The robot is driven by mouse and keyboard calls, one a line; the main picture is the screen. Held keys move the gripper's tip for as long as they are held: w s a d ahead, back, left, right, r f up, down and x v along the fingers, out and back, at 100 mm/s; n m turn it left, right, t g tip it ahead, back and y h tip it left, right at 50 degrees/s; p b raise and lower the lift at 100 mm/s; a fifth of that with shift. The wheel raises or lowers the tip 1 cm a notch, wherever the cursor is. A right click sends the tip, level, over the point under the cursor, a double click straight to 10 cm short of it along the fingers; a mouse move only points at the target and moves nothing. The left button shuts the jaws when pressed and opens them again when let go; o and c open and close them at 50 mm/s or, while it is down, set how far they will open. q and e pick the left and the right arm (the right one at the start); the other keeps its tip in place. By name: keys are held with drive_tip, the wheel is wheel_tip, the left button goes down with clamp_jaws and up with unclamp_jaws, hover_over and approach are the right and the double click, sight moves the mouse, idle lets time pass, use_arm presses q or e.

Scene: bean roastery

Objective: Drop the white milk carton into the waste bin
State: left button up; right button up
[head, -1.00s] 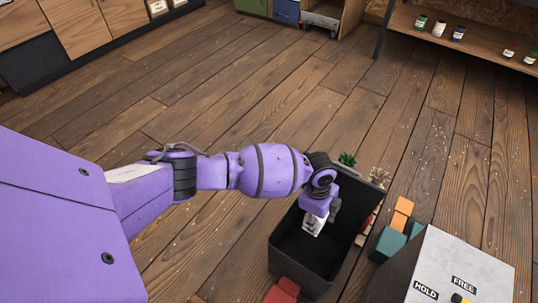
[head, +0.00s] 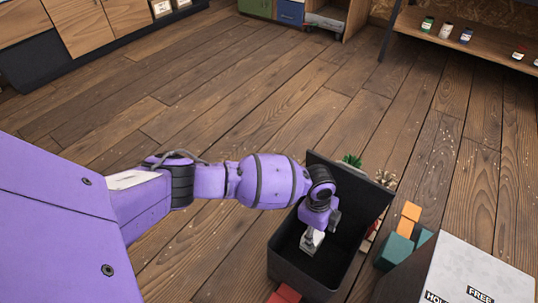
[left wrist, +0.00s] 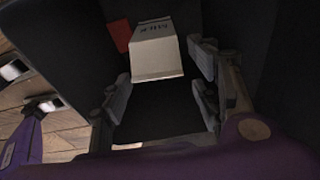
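The white milk carton (head: 311,243) is inside the dark, open-topped waste bin (head: 341,286), below my left gripper (head: 319,227). In the left wrist view the carton (left wrist: 156,52) shows just past the fingertips, with printing on one face. The left gripper (left wrist: 161,92) is open there, its fingers spread wider than the carton, with dark bin walls around. Whether the carton rests on the bin floor is not clear. My right gripper is not in view.
Red blocks (head: 286,294) lie by the bin's near side. Orange and teal blocks (head: 396,249) and a small green plant (head: 352,161) stand to its right and behind. A grey-topped box (head: 470,262) marked FREE stands at lower right. The wooden floor beyond is clear.

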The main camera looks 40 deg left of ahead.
use_arm(q)
drive_tip(key=shift+w+r, duration=0.1)
drive_tip(key=r, duration=0.4)
drive_tip(key=a+r, duration=0.1)
drive_tip(key=r, duration=0.7)
drive_tip(key=shift+a, duration=0.35)
drive_tip(key=shift+f, duration=0.1)
